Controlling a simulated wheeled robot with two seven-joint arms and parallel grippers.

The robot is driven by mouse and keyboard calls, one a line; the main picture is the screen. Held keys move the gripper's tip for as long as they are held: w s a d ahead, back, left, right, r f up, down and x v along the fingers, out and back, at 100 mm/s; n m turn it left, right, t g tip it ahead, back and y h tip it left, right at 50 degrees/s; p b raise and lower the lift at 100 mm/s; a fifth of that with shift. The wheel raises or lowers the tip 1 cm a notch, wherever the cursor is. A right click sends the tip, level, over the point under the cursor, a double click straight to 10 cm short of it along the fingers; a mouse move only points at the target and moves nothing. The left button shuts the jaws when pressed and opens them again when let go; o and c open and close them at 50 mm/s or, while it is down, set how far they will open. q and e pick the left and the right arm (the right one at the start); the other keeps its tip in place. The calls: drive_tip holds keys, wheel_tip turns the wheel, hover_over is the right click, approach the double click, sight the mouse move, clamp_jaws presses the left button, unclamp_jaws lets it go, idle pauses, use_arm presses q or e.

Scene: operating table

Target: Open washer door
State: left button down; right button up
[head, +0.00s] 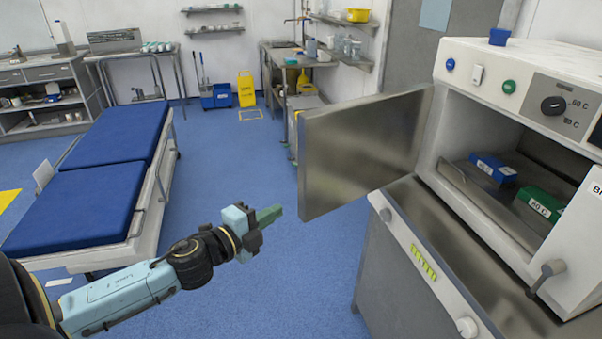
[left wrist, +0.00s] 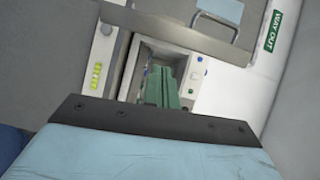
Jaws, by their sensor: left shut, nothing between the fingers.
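The washer (head: 484,75) is a white machine on the right with a dial and coloured buttons on its front. Its grey metal door (head: 352,152) stands wide open, swung out to the left, and the chamber is exposed. A blue box (head: 493,168) and a green box (head: 540,205) sit inside. A grey lever (head: 546,276) is on the front at the lower right of the opening. My left gripper (head: 272,214) is shut and empty, left of the door and apart from it. Its green fingers (left wrist: 166,88) show in the left wrist view. My right gripper is out of view.
The washer stands on a metal-topped cabinet (head: 385,275). A blue padded operating table (head: 120,145) is on the left. A yellow wet-floor sign (head: 246,90) and a metal bench stand at the back. The blue floor between table and cabinet is clear.

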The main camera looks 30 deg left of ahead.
sight(304, 175)
use_arm(q)
drive_tip(key=shift+m+h, duration=0.3)
drive_tip(key=shift+m, duration=0.4)
drive_tip(key=w+d+r, duration=0.1)
drive_tip(key=w, duration=0.2)
drive_tip(key=w+d+r+p, duration=0.1)
drive_tip(key=w, duration=0.2)
drive_tip(key=w+d+r, duration=0.1)
drive_tip(key=w, duration=0.3)
drive_tip(key=shift+d+r+p, duration=0.25)
drive_tip(key=shift+p, duration=0.05)
drive_tip(key=shift+w+a, duration=0.2)
drive_tip(key=shift+a, duration=0.4)
drive_tip(key=shift+w+a, duration=0.2)
drive_tip(key=shift+a, duration=0.35)
drive_tip(key=shift+w+a+f, duration=0.1)
drive_tip(key=shift+w+a, duration=0.15)
drive_tip(key=shift+a, duration=0.3)
